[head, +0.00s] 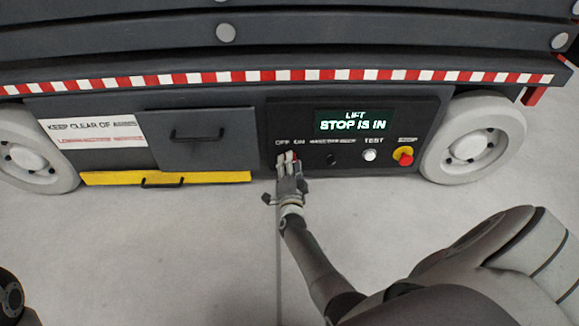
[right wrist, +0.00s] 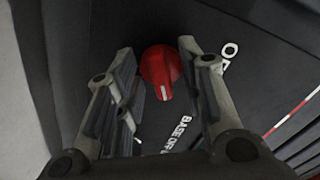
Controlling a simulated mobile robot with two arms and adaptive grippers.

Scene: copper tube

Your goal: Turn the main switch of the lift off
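The lift's control panel (head: 435,108) faces me, with a lit display (head: 352,122) reading "LIFT STOP IS IN". The main switch is a red round knob (right wrist: 160,70) with a white mark pointing to the bottom of the right wrist view. In the head view it is mostly hidden behind my right gripper (head: 288,158), below the "OFF" and "ON" labels. In the right wrist view my right gripper (right wrist: 158,62) is open, one finger on each side of the knob, with a gap showing on the left. My left gripper is out of view.
Right of the main switch are a black knob (head: 332,159), a white test button (head: 370,155) and a red stop button (head: 404,157) on yellow. Left are a grey door (head: 200,150) and a yellow strip (head: 215,177) with a handle. White wheels (head: 468,147) flank the panel. The floor in front is clear.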

